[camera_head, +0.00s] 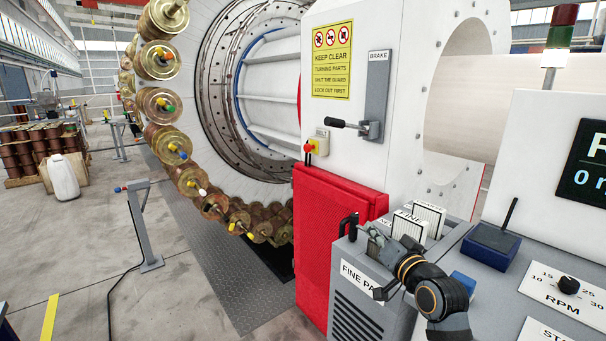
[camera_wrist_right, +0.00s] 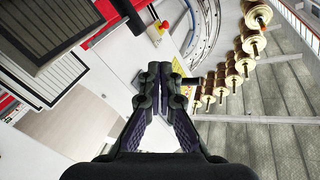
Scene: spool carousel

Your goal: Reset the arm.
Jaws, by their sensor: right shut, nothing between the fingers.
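My right arm comes in from the lower right in the head view. Its gripper (camera_head: 374,240) is over the grey cabinet labelled "FINE PA…", with the rest of the label hidden. In the right wrist view the two dark fingers of the right gripper (camera_wrist_right: 160,82) are together at the tips, with nothing between them. My left gripper is not in the head view.
The spool carousel (camera_head: 160,60) is at left. A control panel with an RPM knob (camera_head: 568,285) is at right.

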